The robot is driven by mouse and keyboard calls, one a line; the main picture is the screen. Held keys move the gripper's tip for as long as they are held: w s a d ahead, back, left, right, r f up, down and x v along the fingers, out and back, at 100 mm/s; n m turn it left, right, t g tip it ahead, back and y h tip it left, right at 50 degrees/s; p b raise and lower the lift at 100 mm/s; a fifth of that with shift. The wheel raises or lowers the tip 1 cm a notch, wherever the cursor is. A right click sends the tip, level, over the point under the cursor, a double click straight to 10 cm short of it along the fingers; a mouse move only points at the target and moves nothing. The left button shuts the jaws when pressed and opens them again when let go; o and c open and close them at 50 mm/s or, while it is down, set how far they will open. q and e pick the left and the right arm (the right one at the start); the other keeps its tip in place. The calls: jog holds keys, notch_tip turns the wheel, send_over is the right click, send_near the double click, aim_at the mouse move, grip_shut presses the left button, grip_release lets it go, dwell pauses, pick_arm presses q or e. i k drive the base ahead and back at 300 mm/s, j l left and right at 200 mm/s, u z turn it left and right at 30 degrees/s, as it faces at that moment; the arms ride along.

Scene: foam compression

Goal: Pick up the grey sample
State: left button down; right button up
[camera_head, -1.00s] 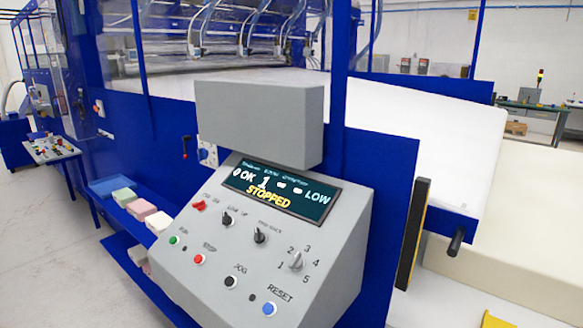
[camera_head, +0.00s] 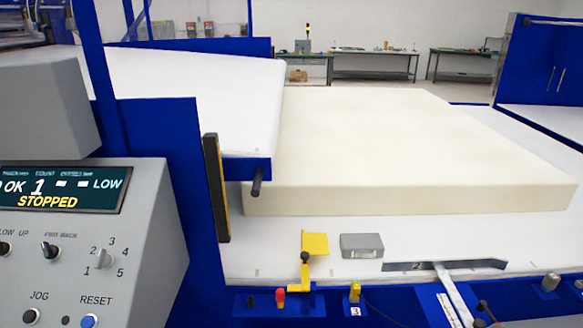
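A small grey block (camera_head: 361,246) lies on the white bed in front of the big cream foam slab (camera_head: 400,150). It is box-shaped with a paler top edge; I cannot tell for sure that it is the grey sample. It stands apart from the slab, just right of a yellow bracket (camera_head: 315,243). Neither of my grippers shows in this view.
The grey control console (camera_head: 130,230) reads STOPPED at the left, under a large grey housing (camera_head: 45,110). A black-and-yellow post (camera_head: 216,188) stands beside it. Work tables (camera_head: 373,54) stand far back.

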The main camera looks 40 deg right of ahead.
aim_at(355, 245)
jog(key=l+z, duration=0.1)
jog(key=z, duration=1.6)
